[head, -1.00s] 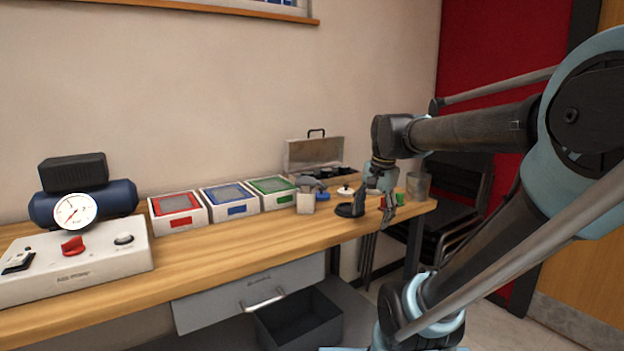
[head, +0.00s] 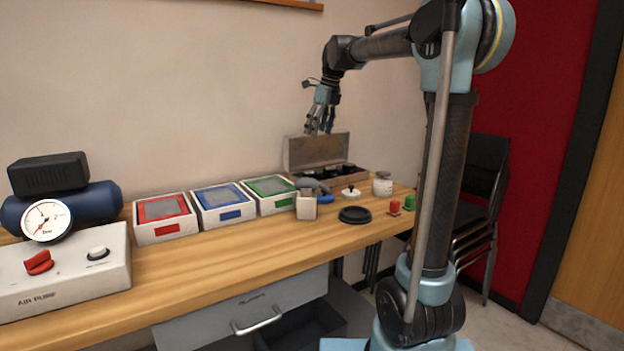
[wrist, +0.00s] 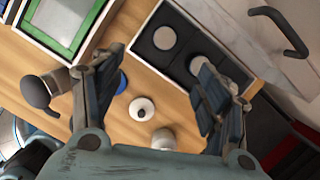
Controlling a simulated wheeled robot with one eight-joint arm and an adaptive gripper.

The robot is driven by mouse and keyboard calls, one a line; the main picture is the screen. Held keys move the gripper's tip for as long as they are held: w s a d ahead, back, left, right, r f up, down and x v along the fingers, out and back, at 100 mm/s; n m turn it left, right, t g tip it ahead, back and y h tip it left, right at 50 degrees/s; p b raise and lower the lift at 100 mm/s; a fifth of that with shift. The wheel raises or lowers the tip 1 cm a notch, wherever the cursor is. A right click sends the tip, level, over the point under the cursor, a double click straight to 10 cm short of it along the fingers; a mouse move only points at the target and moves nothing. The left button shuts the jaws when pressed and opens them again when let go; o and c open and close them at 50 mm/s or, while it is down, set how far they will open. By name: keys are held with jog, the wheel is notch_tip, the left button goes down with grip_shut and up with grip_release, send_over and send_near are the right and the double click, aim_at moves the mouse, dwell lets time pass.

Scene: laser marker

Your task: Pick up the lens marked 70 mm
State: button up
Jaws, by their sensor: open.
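An open case (head: 300,176) with a raised lid stands at the back right of the bench, against the wall. In the wrist view its black insert (wrist: 178,58) holds round lenses: one lens (wrist: 164,38) lies clear and a second lens (wrist: 199,65) lies beside it. My right finger partly covers that end of the insert. No 70 mm mark can be read on any lens. My gripper (head: 319,128) is above the case in the head view, apart from it. In the wrist view my gripper (wrist: 155,72) has its fingers spread with nothing between them.
A white-and-black knob (head: 350,192), a black round dish (head: 355,215), a white jar (head: 382,185) and red (head: 395,207) and green buttons stand near the case. A white holder (head: 306,208) and a green-framed box (head: 272,190) are left of them. The bench front is clear.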

aim_at(310, 172)
jog(key=x, duration=1.1)
jog(key=w+x, duration=0.1)
jog(key=x, duration=0.5)
jog(key=shift+d+f, duration=0.15)
jog(key=shift+d, duration=0.1)
jog(key=c, duration=1.3)
